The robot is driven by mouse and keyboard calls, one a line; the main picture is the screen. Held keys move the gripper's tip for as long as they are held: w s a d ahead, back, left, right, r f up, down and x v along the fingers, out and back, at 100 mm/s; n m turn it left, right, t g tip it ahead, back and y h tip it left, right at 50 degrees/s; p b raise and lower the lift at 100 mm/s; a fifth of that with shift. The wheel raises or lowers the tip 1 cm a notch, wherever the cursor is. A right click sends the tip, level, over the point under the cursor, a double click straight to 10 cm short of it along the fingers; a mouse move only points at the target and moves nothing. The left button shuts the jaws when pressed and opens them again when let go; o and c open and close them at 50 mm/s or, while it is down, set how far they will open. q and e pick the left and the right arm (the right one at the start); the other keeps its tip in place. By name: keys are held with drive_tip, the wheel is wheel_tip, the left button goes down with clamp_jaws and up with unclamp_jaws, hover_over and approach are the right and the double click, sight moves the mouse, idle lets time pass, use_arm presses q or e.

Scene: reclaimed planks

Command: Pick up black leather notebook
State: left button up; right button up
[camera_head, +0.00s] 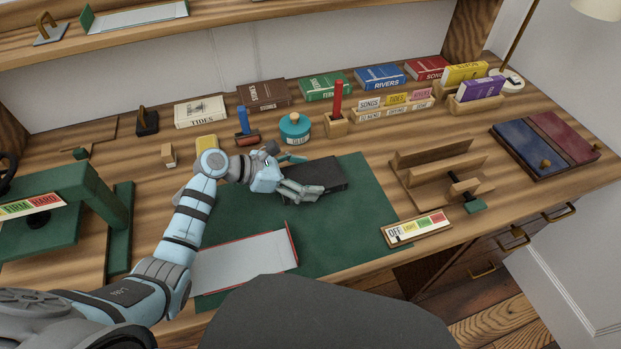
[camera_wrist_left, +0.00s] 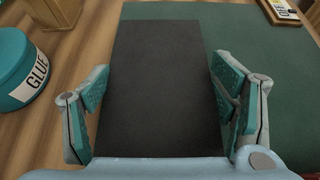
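The black leather notebook (camera_head: 318,176) lies near the back edge of the green desk mat. In the left wrist view the black notebook (camera_wrist_left: 160,90) fills the middle, extending toward the palm. My left gripper (camera_head: 297,178) is at the notebook's left end, its spread fingers on opposite sides of it. In the wrist view the teal pads of my left gripper (camera_wrist_left: 160,85) sit very close to both long edges; no firm contact is clear. The notebook's near end is hidden by the gripper. My right gripper is not in view.
A teal glue pot (camera_head: 295,128) stands just behind the gripper. A grey tray with a red edge (camera_head: 245,262) lies at the front left of the mat (camera_head: 355,225). A wooden rack (camera_head: 430,160) and label strip (camera_head: 418,228) stand to the right. The mat's front right is clear.

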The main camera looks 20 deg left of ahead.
use_arm(q)
drive_tip(key=shift+c, duration=1.4)
